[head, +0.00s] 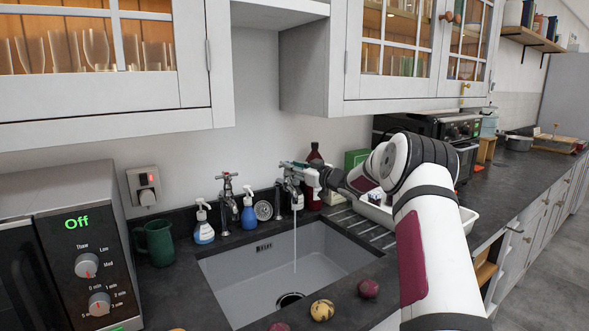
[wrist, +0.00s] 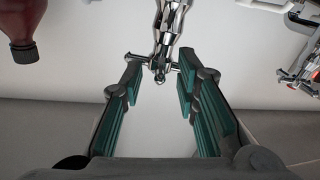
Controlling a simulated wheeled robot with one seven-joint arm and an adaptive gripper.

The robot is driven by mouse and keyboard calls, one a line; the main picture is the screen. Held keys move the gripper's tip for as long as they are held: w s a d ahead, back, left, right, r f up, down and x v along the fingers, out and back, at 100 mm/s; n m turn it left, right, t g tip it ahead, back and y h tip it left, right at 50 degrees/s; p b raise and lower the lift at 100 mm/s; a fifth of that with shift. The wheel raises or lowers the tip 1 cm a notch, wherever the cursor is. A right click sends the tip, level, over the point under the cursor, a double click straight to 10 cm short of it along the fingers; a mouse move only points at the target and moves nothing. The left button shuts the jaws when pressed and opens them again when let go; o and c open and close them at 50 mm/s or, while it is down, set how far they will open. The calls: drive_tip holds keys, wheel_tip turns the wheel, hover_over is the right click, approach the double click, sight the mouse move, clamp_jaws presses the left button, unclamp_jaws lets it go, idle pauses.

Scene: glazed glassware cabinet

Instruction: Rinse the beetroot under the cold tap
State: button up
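A round dark red vegetable (head: 367,288), which looks like a beetroot, lies on the dark worktop at the sink's front right. A similar dark red one (head: 279,326) is cut by the bottom edge. The right tap (head: 297,200) stands behind the sink (head: 225,285), and a thin stream of water (head: 295,245) falls from it into the basin. The left tap (head: 227,200) shows no stream. My gripper (head: 298,172) is at the right tap's top. In the wrist view, my gripper's fingers (wrist: 160,75) are apart, with the cross handle (wrist: 158,62) between their tips; contact is unclear.
A yellowish vegetable (head: 322,310) lies on the front rim. A green mug (head: 158,243) and a microwave (head: 80,255) are left. Wall cabinets (head: 395,60) hang above.

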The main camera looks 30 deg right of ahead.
clamp_jaws()
drive_tip(key=shift+w+d+n+y+b, duration=0.15)
drive_tip(key=shift+w+n+y+b, duration=0.05)
drive_tip(key=shift+n+y+b, duration=0.25)
drive_tip(key=shift+y, duration=0.45)
